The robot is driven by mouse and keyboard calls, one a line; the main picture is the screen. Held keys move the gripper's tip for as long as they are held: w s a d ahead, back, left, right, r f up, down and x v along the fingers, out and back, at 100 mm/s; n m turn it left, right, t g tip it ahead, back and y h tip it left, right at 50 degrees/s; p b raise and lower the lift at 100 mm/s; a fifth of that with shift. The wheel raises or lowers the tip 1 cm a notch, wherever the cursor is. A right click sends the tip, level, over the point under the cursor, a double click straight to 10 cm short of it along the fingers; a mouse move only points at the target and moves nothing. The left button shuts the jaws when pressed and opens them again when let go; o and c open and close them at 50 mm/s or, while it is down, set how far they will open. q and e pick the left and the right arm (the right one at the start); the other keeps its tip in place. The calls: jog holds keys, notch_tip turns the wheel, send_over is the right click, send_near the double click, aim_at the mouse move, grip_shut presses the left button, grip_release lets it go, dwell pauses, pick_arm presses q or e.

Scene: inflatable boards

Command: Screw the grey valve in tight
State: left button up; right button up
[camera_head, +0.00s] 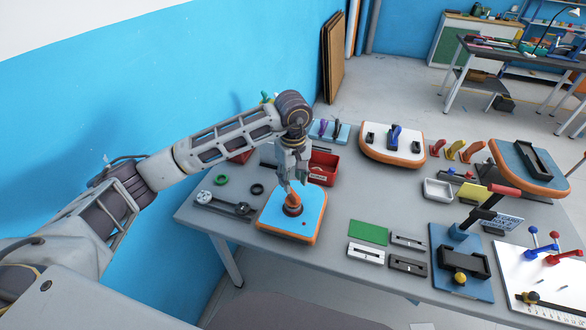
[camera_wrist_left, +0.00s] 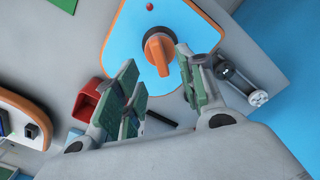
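A blue board with an orange rim (camera_head: 275,218) lies at the table's near left; it also shows in the wrist view (camera_wrist_left: 200,38). An orange valve knob (camera_head: 293,200) stands up from it on a dark grey round base; the knob also shows in the wrist view (camera_wrist_left: 158,50). I cannot tell whether the base is screwed down fully. My left gripper (camera_head: 295,184) points down just over the knob. Its green-padded fingers (camera_wrist_left: 157,60) are apart, with the knob between or just beyond their tips; contact cannot be told. My right gripper is not in view.
A grey-and-black tool (camera_head: 225,205) lies left of the board, near a green ring (camera_head: 221,180) and a black ring (camera_head: 257,189). A red bin (camera_head: 323,168) stands behind the board. A green plate (camera_head: 368,233) lies to the right, with bare table between.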

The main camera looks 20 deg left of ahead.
aim_at(293, 191)
pick_arm(q)
jog(key=shift+f+p, duration=0.55)
jog(key=shift+f, duration=2.7)
grip_shut()
jog(key=c, duration=0.6)
grip_release()
jog(key=shift+c, duration=0.2)
grip_shut()
jog(key=shift+m+b, duration=0.9)
jog(key=shift+b, duration=0.05)
jog(key=shift+r, duration=0.2)
